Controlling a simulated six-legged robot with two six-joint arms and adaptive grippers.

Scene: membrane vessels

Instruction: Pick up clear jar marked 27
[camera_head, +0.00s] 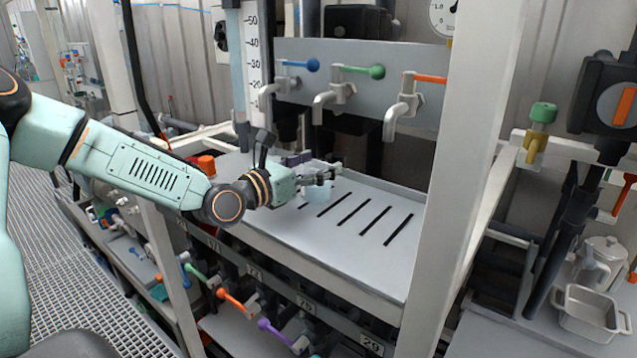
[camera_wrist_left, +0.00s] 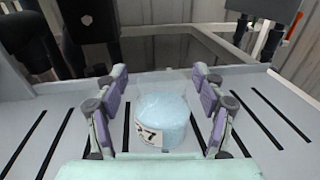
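The clear jar (camera_wrist_left: 165,115) holds pale blue content and carries a white label on which a 7 shows; the rest of the number is hard to read. It stands on the white slotted tray (camera_head: 365,205). In the head view the jar (camera_head: 317,191) is partly hidden by my left gripper (camera_head: 325,176). In the left wrist view my left gripper (camera_wrist_left: 160,108) is open, with one finger on each side of the jar and a visible gap on both sides. My right gripper is not in view.
Metal taps with blue, green (camera_head: 377,72) and orange handles hang above the tray. A white post (camera_head: 478,150) rises at the tray's right. Coloured valves (camera_head: 230,300) line the shelf below. A metal pan (camera_head: 590,315) sits at the far right. The tray's right part is bare.

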